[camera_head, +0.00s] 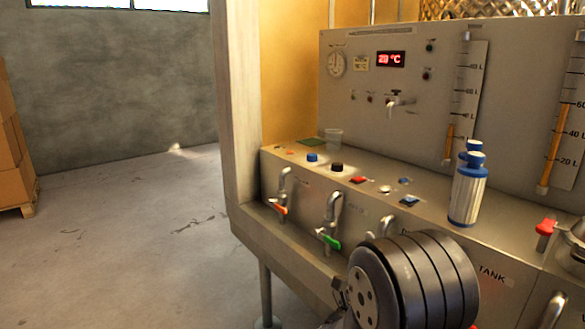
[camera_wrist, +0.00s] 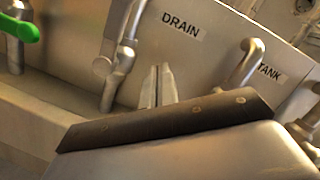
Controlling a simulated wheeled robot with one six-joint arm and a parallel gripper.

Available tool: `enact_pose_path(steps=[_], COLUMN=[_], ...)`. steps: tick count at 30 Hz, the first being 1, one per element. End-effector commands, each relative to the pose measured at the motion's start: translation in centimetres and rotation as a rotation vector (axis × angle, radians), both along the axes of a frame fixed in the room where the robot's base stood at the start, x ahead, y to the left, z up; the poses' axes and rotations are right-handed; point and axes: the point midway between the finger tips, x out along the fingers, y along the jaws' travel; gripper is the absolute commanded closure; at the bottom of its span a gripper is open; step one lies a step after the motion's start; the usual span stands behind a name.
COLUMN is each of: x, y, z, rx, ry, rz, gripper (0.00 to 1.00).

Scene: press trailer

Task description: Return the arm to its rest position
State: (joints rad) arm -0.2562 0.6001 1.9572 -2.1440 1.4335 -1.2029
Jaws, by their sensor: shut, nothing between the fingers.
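My gripper (camera_wrist: 160,68) shows in the wrist view. Its two narrow fingers are together with nothing between them. They stand in front of the panel below the DRAIN label (camera_wrist: 181,24), between two metal taps, a left tap (camera_wrist: 122,55) and a right tap (camera_wrist: 243,62). I cannot tell whether the fingertips touch the panel. In the head view a dark ribbed round part of my arm (camera_head: 415,280) is low at the right, in front of the panel. It hides part of the panel front and taps. My gripper cannot be made out there.
The steel press panel (camera_head: 400,150) fills the right side, with a red-handled tap (camera_head: 281,205) and a green-handled tap (camera_head: 330,235) jutting out. Clear concrete floor (camera_head: 120,240) lies left; cardboard boxes (camera_head: 12,150) stand at the far left.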

Motion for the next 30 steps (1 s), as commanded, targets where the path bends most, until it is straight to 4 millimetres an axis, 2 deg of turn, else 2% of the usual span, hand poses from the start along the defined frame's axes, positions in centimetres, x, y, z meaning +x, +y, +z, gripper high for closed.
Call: enact_pose_path(steps=[1,8,30], x=[-0.1,-0.31,-0.33], y=[-0.13,-0.39,-0.43], z=[-0.67,-1.09,-0.78], rx=[0.012,0.065,0.086], ry=[-0.019,-0.09,-0.116], rz=[0.001,0.004,0.003], gripper=[1.0,1.0,1.0])
